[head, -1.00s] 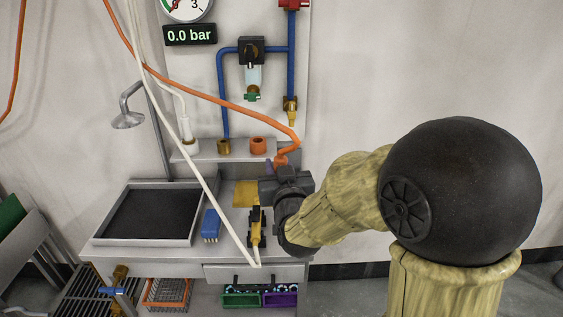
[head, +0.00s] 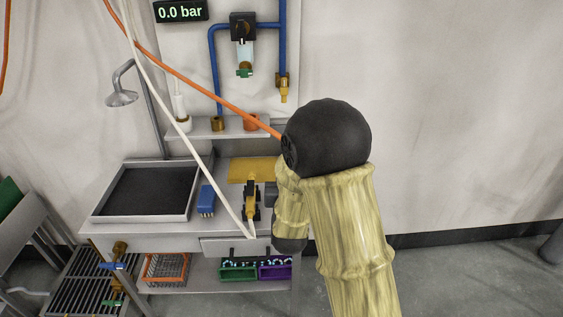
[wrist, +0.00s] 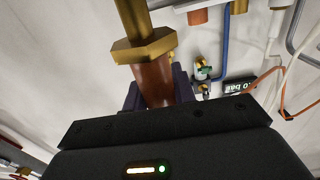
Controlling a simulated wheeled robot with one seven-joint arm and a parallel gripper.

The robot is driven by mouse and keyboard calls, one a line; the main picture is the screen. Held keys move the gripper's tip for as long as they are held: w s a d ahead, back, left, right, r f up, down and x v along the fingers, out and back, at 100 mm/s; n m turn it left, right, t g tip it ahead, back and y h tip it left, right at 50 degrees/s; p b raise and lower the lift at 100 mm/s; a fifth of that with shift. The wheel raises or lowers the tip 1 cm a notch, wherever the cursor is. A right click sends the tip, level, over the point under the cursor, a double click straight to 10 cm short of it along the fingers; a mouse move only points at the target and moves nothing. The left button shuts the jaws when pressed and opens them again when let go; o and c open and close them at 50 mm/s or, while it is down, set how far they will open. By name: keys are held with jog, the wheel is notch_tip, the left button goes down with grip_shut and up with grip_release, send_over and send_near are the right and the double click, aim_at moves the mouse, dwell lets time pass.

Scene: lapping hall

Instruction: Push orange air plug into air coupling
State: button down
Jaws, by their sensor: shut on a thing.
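My gripper (wrist: 160,90) is shut on the orange air plug (wrist: 155,80), whose shaded copper-orange body sits between the dark fingers in the wrist view. A brass hex collar and a brass stem extend from it toward the top of that view. In the head view my arm hides the gripper and plug; the orange hose (head: 205,88) runs down behind the arm. The air coupling appears to be the brass fitting (head: 283,84) at the lower end of the right blue pipe, on the wall panel. The coupling looks empty and apart from the plug.
A shelf (head: 200,132) carries a brass holder (head: 217,124) and an orange holder (head: 251,122). The bench below has a dark-lined tray (head: 146,192), a blue brush (head: 206,200) and a yellow-black tool (head: 251,198). A white hose (head: 185,134) crosses in front. The wall at right is clear.

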jog(key=s+d+f+m+h, duration=0.1)
jog(key=d+f, duration=0.2)
jog(key=f, duration=0.6)
jog(key=s+d+f+m+h, duration=0.1)
jog(key=d+f, duration=0.3)
jog(key=f, duration=0.5)
jog(key=shift+s+d+g+h, duration=0.3)
jog(key=shift+s+h, duration=0.2)
jog(key=shift+h, duration=0.3)
jog(key=shift+a, duration=0.1)
